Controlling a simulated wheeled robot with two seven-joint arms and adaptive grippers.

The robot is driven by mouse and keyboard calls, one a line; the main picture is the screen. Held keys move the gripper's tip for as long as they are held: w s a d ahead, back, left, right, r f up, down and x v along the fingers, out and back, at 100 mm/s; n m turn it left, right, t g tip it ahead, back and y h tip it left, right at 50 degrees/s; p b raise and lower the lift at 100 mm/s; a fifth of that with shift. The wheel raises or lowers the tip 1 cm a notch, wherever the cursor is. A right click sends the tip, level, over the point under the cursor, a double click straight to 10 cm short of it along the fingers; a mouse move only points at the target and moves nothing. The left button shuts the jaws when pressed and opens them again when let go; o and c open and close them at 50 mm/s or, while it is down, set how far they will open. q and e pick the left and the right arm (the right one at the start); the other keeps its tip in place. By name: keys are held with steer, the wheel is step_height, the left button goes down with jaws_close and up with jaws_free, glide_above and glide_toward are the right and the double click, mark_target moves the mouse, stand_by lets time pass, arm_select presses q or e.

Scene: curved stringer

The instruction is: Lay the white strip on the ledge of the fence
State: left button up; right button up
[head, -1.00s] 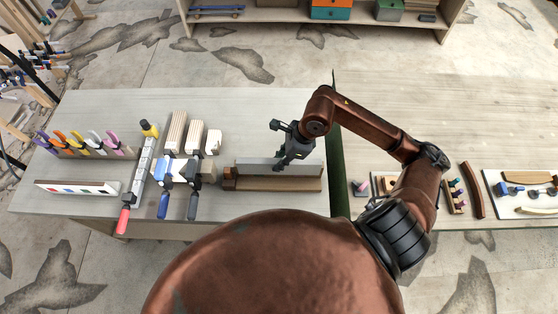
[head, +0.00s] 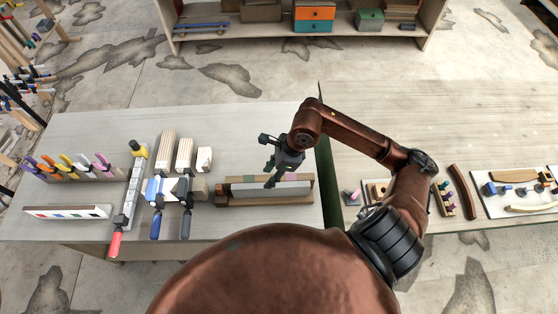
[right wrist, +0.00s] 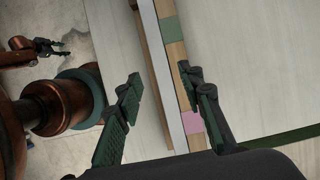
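The white strip (head: 250,190) lies lengthwise along the wooden fence (head: 255,202) near the front right of the left table. The fence's green and pink marks show along the strip's far side. In the right wrist view the strip (right wrist: 163,75) runs beside the marked wood of the fence (right wrist: 174,50). My right gripper (head: 271,178) is above the fence. Its fingers (right wrist: 162,108) are apart, one on each side of the strip and fence, with gaps showing. My left gripper (right wrist: 53,47) shows small in the right wrist view, its jaws apart and empty over the floor.
Clamps (head: 182,195) and wooden blocks (head: 185,153) stand left of the fence. A rack of coloured clamps (head: 75,173) and a white board with coloured squares (head: 66,212) lie farther left. A second table with parts adjoins on the right. The table behind the fence is clear.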

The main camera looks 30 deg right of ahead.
steer(key=b+v, duration=0.2)
steer(key=v, duration=1)
steer(key=shift+r+b, duration=0.2)
steer(key=shift+b, duration=0.1)
